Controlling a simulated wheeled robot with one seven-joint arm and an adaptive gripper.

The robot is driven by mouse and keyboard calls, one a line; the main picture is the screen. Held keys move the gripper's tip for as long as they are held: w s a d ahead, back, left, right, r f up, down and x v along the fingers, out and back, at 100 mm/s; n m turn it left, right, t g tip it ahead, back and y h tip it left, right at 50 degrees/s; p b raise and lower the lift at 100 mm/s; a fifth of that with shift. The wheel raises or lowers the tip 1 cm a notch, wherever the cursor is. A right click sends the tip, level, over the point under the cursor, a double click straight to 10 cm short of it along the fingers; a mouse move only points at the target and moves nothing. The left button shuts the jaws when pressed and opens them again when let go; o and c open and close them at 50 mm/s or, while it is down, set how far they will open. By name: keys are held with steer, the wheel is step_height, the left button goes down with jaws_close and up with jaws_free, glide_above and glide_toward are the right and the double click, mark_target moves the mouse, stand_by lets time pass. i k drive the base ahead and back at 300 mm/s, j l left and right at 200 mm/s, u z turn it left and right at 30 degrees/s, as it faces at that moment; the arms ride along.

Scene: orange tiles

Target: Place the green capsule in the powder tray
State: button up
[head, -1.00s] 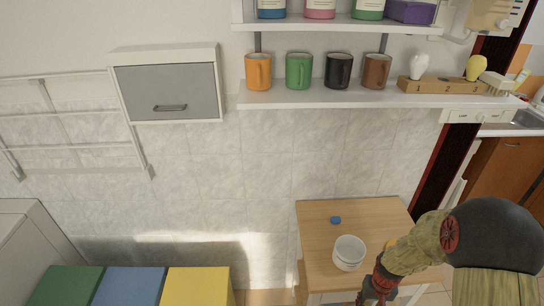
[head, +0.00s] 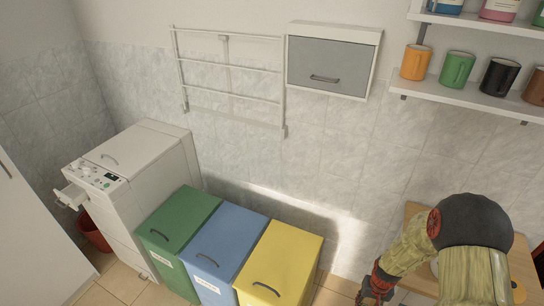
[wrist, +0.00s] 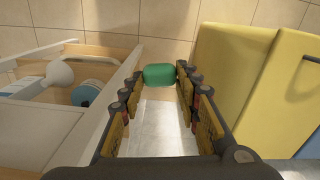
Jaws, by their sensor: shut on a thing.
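The green capsule (wrist: 158,75) sits between the fingertips of my gripper (wrist: 157,68) in the wrist view. My gripper is shut on it. In the head view my gripper (head: 373,290) is at the bottom right, partly cut off, and the capsule cannot be made out there. The powder tray (head: 70,196) is a small white drawer pulled out from the front of the white washing machine (head: 138,157) at the far left. The tray is well to the left of my gripper, and its inside is too small to tell.
Green (head: 180,215), blue (head: 225,245) and yellow (head: 282,262) bins stand between the machine and my arm. A red bucket (head: 95,232) is below the tray. A wooden table (head: 412,209) is behind my arm. Tiled floor (head: 122,280) is free in front of the machine.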

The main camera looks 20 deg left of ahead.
mark_target(76, 196)
steer(key=j+u, duration=0.25)
steer(key=j, duration=0.2)
steer(key=i+j+u, duration=0.15)
steer(key=j+u, duration=0.15)
steer(key=i+j+u, duration=0.25)
steer(key=j, duration=0.25)
steer(key=i+j+u, duration=0.1)
steer(key=j+u, duration=0.2)
steer(key=i+j+u, duration=0.25)
steer(key=j, duration=0.15)
steer(key=i+j+u, duration=0.1)
steer(key=i+j, duration=0.55)
steer(key=j, duration=0.15)
steer(key=i+j, duration=0.65)
steer(key=j, duration=0.15)
steer(key=k+u, duration=0.05)
